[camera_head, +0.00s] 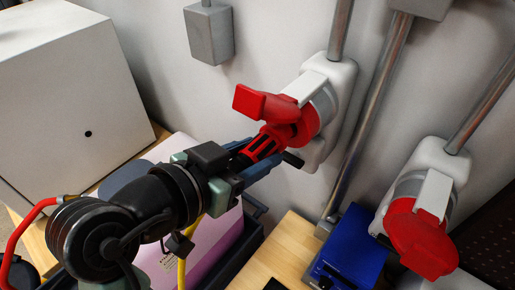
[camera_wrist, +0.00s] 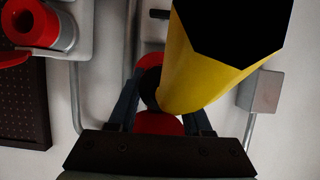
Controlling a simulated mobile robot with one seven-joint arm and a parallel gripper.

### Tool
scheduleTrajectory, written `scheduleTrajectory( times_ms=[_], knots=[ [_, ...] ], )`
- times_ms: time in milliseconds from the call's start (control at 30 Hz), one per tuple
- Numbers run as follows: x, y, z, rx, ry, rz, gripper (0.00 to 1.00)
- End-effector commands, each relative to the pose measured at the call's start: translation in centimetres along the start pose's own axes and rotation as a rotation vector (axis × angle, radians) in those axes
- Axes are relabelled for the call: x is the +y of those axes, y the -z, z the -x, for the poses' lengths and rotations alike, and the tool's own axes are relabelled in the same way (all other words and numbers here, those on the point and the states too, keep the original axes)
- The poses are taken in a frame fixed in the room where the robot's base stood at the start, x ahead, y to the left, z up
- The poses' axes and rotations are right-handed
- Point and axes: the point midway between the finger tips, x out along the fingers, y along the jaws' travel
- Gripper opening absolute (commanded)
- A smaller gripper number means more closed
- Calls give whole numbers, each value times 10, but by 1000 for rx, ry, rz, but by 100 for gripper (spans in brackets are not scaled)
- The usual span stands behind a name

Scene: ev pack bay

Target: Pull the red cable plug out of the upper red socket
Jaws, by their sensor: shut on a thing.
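The upper red socket (camera_head: 320,108) is on the wall in the head view, with a grey ring and its red lid (camera_head: 262,103) swung open. The red cable plug (camera_head: 262,146) is at the socket's mouth, in line with it; how deep it sits cannot be told. My gripper (camera_head: 260,158) is shut on the plug's body, one blue-grey finger on each side. In the wrist view my gripper (camera_wrist: 160,105) is around the plug (camera_wrist: 158,125), which is mostly hidden by the thick yellow cable (camera_wrist: 205,65). The yellow cable also hangs below my gripper in the head view (camera_head: 187,250).
A second red socket (camera_head: 420,235) is at the lower right. A blue box (camera_head: 350,250) stands on the wooden bench (camera_head: 285,250). Metal conduits (camera_head: 375,110) run along the wall.

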Motion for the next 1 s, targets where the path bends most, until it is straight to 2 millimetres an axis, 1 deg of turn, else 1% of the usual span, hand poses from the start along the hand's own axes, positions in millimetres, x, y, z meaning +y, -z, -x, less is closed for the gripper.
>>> scheduleTrajectory(
  times_ms=[567,1000],
  knots=[
    [0,-2,6,2,0,-1,0],
    [0,-10,26,1,1,-2,0]
  ],
)
